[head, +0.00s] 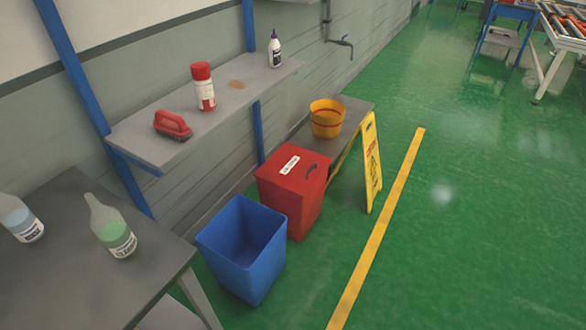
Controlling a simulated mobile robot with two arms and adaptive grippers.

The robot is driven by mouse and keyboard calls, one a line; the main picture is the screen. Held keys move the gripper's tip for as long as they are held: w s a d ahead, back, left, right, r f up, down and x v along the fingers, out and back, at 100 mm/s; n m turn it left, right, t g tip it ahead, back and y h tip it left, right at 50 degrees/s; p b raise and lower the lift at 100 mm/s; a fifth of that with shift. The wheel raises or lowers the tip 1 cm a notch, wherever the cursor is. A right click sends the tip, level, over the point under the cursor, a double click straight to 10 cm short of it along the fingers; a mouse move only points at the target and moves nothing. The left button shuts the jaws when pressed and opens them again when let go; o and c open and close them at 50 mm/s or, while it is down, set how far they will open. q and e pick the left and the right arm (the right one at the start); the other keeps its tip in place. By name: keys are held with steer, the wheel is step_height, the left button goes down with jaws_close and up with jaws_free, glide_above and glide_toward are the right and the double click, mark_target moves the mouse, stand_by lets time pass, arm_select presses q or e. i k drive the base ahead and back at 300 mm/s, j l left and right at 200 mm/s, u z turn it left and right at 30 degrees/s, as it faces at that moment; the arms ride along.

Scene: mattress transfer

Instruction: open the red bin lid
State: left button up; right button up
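The red bin (304,212) stands on the green floor near the wall, right of and behind an open blue bin. Its red lid (293,171) looks shut. The lid carries a white label with dark print and a dark curved handle (311,170) towards its right side. The bin's lower left part is hidden behind the blue bin. Neither of my grippers shows in the head view.
The blue bin (242,250) stands close in front. A yellow folding sign (371,163) and a bench with a yellow bucket (327,119) stand behind. A grey table (75,270) with bottles is at left, below a wall shelf (220,118). Floor right of the yellow line (378,225) is clear.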

mark_target(295, 170)
steer(key=i+l+u, duration=0.2)
steer(key=u, duration=0.2)
steer(key=i+l+u, duration=0.15)
steer(key=l+u, duration=0.3)
